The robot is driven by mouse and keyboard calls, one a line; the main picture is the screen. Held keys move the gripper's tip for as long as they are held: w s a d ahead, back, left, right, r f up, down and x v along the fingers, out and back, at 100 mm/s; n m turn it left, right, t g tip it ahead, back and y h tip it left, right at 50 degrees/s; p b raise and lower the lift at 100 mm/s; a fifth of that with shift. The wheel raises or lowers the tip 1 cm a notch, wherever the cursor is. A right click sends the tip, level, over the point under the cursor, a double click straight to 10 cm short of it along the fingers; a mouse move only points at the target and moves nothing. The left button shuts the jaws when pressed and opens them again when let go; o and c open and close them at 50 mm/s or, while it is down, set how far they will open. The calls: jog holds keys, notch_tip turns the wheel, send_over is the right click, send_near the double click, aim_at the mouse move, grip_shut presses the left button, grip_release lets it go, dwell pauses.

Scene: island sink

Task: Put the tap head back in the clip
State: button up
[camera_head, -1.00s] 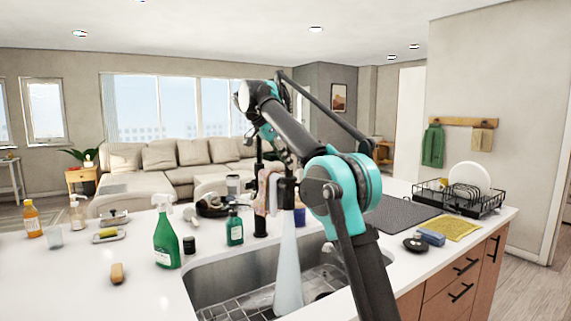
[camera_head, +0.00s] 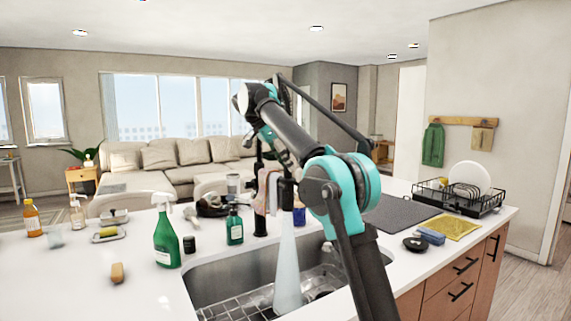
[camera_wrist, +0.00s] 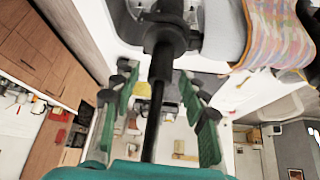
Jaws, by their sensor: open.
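The black tap (camera_head: 261,205) stands behind the sink. Its black tap head (camera_head: 287,192) hangs upright, and a pale cone of water (camera_head: 287,265) falls from it into the sink. In the wrist view, a thick black tap part (camera_wrist: 165,38) narrows into a thin black rod (camera_wrist: 154,120). My gripper (camera_wrist: 158,108) is open, with green fingers on either side of this rod and gaps showing. In the head view, the gripper area is small and partly hidden by my arm. I cannot make out the clip clearly.
A patterned cloth (camera_wrist: 272,35) hangs close beside the tap. The sink (camera_head: 235,278) lies below. A dish rack (camera_head: 460,197) is at the right.

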jog(key=shift+r, duration=0.1)
jog(key=shift+a+r, duration=0.1)
jog(key=shift+r, duration=0.15)
jog(key=s+a, duration=0.5)
jog(key=a, duration=0.6)
jog(key=shift+a+r, duration=0.25)
jog(key=shift+r, duration=0.05)
